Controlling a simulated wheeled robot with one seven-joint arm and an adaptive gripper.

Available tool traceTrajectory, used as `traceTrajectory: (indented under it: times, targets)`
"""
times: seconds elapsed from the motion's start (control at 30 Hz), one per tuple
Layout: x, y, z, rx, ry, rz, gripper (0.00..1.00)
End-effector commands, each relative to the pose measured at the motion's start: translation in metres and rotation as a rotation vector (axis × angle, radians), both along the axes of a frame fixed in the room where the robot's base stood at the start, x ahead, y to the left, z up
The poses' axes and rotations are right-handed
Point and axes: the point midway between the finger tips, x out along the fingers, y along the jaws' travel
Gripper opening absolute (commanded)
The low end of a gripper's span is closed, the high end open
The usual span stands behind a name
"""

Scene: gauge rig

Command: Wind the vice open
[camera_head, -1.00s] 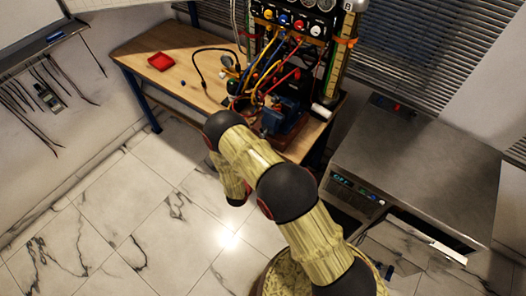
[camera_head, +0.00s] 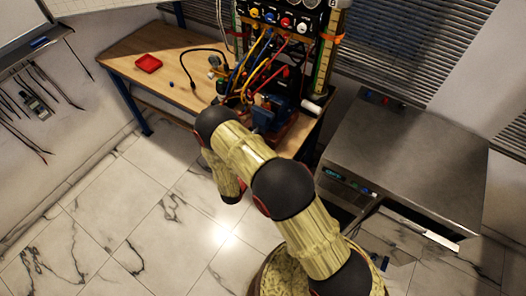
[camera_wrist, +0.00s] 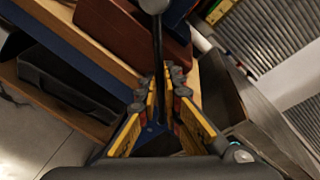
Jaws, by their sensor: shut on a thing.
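The blue vice (camera_head: 264,117) stands on a reddish-brown base at the bench's front right corner, partly hidden behind my arm in the head view. In the wrist view, a dark handle bar (camera_wrist: 158,45) with a round knob at its end (camera_wrist: 153,5) runs down between my fingers. My gripper (camera_wrist: 167,82) has its yellow-sided fingers closed on this bar. The reddish-brown base (camera_wrist: 125,32) shows behind the bar, with a bit of blue at the top. The vice jaws cannot be made out. My gripper is hidden behind my arm in the head view.
The wooden bench (camera_head: 150,82) holds a red tray (camera_head: 148,64) at left. A gauge panel (camera_head: 285,20) with several coloured hoses stands behind the vice. A steel cabinet (camera_head: 410,150) stands to the right. The tiled floor at left is open.

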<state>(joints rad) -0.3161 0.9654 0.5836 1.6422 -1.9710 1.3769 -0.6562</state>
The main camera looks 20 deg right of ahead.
Motion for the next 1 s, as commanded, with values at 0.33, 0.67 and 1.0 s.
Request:
traceTrajectory:
  times: [0.33,0.67,1.0]
  targets:
    - [0.002,-0.001,0.003,-0.001,-0.008,-0.003,0.22]
    - [0.001,0.0,0.001,0.0,-0.004,-0.001,0.26]
    - [-0.023,0.032,0.01,-0.001,-0.003,0.004,0.26]
